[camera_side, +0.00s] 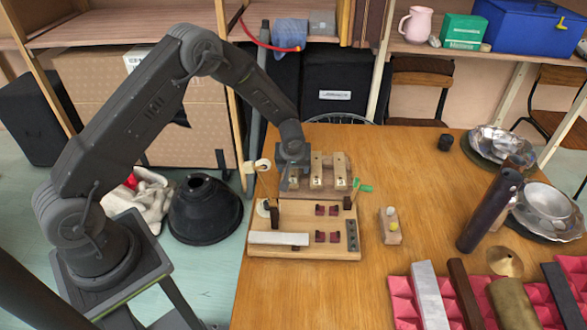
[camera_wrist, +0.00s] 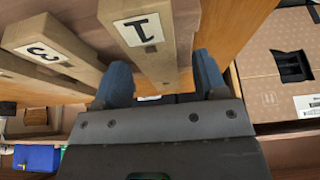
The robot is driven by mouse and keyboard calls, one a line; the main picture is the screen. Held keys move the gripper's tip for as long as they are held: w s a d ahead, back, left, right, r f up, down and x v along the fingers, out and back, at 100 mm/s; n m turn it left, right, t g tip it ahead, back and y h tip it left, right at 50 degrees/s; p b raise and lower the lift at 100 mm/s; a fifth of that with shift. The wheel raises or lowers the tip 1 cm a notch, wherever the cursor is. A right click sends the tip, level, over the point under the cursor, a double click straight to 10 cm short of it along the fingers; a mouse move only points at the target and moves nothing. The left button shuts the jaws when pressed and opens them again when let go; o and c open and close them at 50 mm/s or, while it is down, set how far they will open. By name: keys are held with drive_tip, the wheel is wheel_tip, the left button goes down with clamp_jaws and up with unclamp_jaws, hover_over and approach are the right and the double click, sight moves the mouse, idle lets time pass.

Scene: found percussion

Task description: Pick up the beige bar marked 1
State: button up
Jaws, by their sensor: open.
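The beige bar marked 1 (camera_wrist: 148,35) shows in the wrist view with its black 1 on a white label. It runs down the picture between the two blue fingers of my gripper (camera_wrist: 163,80), which are apart on either side of it. In the side view my gripper (camera_side: 292,170) is low over the left end of the row of beige bars and hides most of that bar. The beige bar marked 3 (camera_wrist: 55,50) lies to its left in the wrist view. I cannot tell whether a finger touches the bar.
Two more beige bars (camera_side: 317,170) stand right of my gripper. In front is a wooden board (camera_side: 283,216) with a pale metal bar, dark red blocks and upright sticks. A small block with balls (camera_side: 390,232) stands right. Metal bowls (camera_side: 545,205) and a dark cylinder (camera_side: 490,210) are farther right.

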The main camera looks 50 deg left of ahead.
drive_tip(key=shift+c, duration=0.5)
drive_tip(key=c, duration=1)
drive_tip(key=shift+r, duration=0.15)
